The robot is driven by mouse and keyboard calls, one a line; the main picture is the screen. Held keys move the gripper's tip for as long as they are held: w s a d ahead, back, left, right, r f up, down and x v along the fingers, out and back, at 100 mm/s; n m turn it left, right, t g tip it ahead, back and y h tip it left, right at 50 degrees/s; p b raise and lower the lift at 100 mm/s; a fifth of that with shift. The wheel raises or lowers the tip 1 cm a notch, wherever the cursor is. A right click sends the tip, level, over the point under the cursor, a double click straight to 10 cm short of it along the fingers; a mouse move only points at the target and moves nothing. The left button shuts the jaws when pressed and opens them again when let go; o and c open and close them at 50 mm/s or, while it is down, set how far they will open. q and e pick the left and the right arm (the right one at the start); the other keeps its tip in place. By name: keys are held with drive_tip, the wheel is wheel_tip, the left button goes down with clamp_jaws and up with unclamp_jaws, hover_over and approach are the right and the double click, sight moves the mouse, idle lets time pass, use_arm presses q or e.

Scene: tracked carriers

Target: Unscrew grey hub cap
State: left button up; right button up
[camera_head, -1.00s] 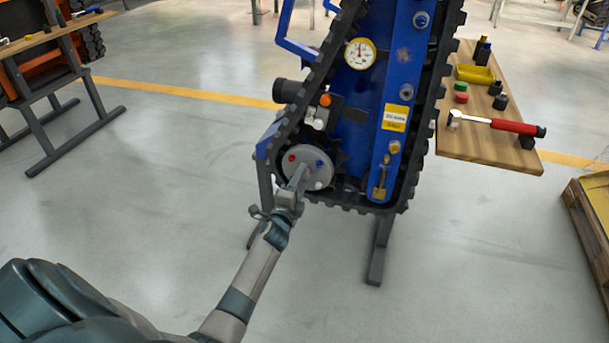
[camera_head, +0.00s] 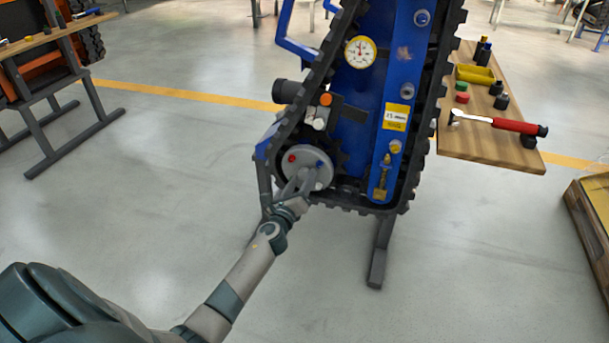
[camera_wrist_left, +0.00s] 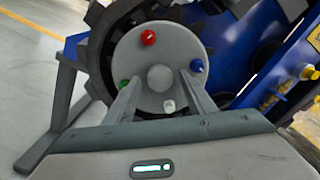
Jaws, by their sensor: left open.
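A round grey hub disc (camera_head: 305,153) sits at the lower left of the blue tracked carrier (camera_head: 365,110). In the left wrist view the disc (camera_wrist_left: 185,45) carries a smooth grey round cap (camera_wrist_left: 159,77) at its centre. Around it are red (camera_wrist_left: 148,38), blue (camera_wrist_left: 197,66), green (camera_wrist_left: 124,84) and whitish (camera_wrist_left: 169,105) knobs. My left gripper (camera_head: 306,178) is open at the disc. In the wrist view its fingers (camera_wrist_left: 159,80) stand on either side of the grey cap, with gaps visible. Finger depth against the cap is hard to tell. My right gripper is not in view.
A black toothed track (camera_head: 275,140) surrounds the disc. A pressure gauge (camera_head: 360,52) and brass fittings are on the blue frame. A wooden bench (camera_head: 480,145) at right holds a red-handled hammer (camera_head: 505,125), a yellow tray (camera_head: 475,74) and small parts. The floor in front is clear.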

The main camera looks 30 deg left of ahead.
use_arm(q)
drive_tip(key=m, duration=0.4)
drive_tip(key=shift+r+p, duration=0.15)
drive_tip(key=shift+p, duration=0.25)
drive_tip(key=m, duration=0.3)
drive_tip(key=shift+m+p, duration=0.3)
drive_tip(key=shift+p, duration=0.1)
drive_tip(key=c, duration=0.8)
drive_tip(key=shift+f+n+b, duration=0.3)
drive_tip(key=shift+n+b, duration=0.1)
drive_tip(key=shift+n, duration=0.4)
drive_tip(key=shift+c, duration=0.2)
drive_tip(key=n+b, duration=0.1)
drive_tip(key=n, duration=0.2)
drive_tip(key=shift+n, duration=0.3)
drive_tip(key=n, duration=0.3)
drive_tip(key=shift+r+n+b, duration=0.1)
drive_tip(key=shift+n+b, duration=0.2)
drive_tip(key=shift+b, duration=0.05)
drive_tip(key=shift+n, duration=0.6)
